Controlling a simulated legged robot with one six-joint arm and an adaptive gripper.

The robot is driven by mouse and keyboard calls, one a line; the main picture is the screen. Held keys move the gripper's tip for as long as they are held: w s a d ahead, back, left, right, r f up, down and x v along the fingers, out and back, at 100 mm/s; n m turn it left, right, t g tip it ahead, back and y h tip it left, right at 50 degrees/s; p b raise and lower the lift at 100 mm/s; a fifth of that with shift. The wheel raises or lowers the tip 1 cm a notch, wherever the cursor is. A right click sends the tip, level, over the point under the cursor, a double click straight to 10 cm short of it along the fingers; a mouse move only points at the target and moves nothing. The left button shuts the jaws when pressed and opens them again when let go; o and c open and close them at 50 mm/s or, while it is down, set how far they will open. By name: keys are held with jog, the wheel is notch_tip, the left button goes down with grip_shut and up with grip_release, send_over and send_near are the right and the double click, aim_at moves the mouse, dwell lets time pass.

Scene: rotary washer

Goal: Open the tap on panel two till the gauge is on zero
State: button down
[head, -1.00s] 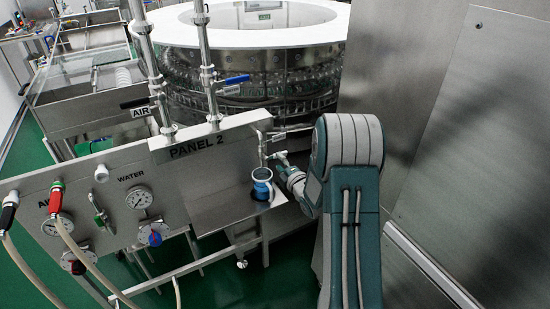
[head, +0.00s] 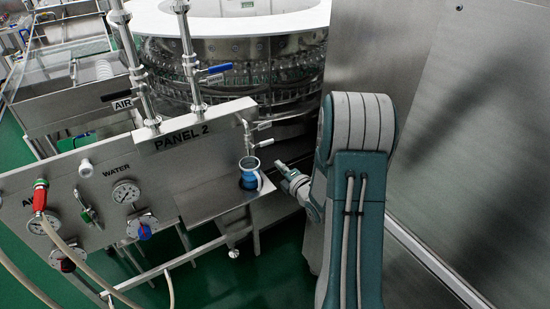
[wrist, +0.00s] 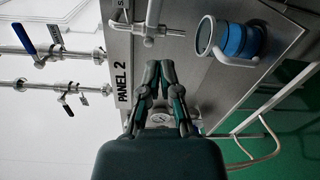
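Panel 2 (head: 212,130) is a steel panel with a "PANEL 2" label, also in the wrist view (wrist: 120,50). A tap (head: 247,137) with small side branches rises at its right end, above a blue cup (head: 249,181). The wrist view shows the tap (wrist: 150,30) ahead of my fingertips and the cup (wrist: 238,42) to the right. The water gauge (head: 126,192) is on the panel front; its needle is too small to read. My gripper (head: 281,166) is right of the cup, apart from it. In the wrist view my fingertips (wrist: 160,66) nearly meet, with nothing between them.
Pipes carry a black air lever (head: 124,93) and a blue water lever (head: 220,69). Hoses and another gauge (head: 42,223) are at the left. A round washer (head: 230,50) stands behind; a large steel wall (head: 455,130) closes the right side. Green floor is clear below.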

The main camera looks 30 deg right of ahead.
aim_at(264, 144)
jog(key=w+d+f+n+g, duration=0.25)
jog(key=w+f+n, duration=0.35)
jog(key=w+n, duration=0.65)
jog(key=shift+s+a+r+n+g, duration=0.1)
jog(key=shift+s+r+n, duration=0.3)
jog(key=shift+r, duration=0.35)
jog(key=shift+s+a+r+n+g, duration=0.15)
jog(key=shift+s+r+n, duration=0.3)
jog(key=shift+r, duration=0.25)
jog(key=shift+s+d+r+n+g, duration=0.1)
jog(key=shift+s+r+n, duration=0.3)
jog(key=shift+r, duration=0.35)
jog(key=shift+r, duration=0.1)
jog(key=shift+r, duration=0.6)
jog(key=shift+w, duration=0.1)
